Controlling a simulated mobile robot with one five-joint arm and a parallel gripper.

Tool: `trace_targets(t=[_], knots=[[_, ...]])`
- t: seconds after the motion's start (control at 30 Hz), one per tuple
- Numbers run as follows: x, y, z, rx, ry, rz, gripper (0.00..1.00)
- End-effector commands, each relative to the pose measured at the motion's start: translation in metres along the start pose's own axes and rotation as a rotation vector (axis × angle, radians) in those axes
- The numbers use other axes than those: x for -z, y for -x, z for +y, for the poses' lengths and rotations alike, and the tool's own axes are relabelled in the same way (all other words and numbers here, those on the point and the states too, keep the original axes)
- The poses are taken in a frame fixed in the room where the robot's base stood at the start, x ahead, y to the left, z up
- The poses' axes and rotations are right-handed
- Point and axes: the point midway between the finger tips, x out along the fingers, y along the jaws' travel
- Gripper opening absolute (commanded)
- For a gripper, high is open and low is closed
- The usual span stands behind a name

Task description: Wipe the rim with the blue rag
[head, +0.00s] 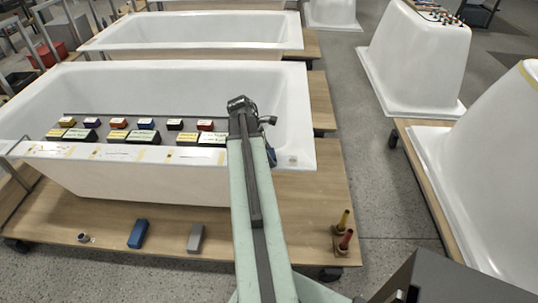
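The nearest white bathtub shell stands on a wooden trolley, and its front rim (120,152) faces me. My green arm reaches over the right part of this rim and hides a strip of it. My gripper (267,121) is at the arm's dark far end, above the tub's right side; its fingers are not clear. A small dark bluish shape (271,156) shows at the arm's right edge near the rim; I cannot tell what it is. A blue block-like thing (138,233) lies on the trolley board in front of the tub. I cannot tell whether it is a folded rag.
A grey block (195,238) and a small ring (83,238) lie on the trolley board (290,215). More tubs stand behind and right; grey floor (380,190) lies between.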

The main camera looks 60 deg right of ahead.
Motion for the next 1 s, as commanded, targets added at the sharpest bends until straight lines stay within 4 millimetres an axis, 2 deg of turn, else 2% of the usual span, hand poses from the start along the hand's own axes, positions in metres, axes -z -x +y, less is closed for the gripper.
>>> trace_targets(t=[0.3, 0.57, 0.9, 1.0], knots=[[-0.032, -0.014, -0.01, 0.008, -0.004, -0.005, 0.23], [-0.037, -0.015, -0.01, 0.007, -0.004, -0.005, 0.23], [-0.066, -0.024, -0.016, 0.006, -0.003, -0.005, 0.23], [-0.069, -0.026, -0.017, 0.005, -0.002, -0.005, 0.23]])
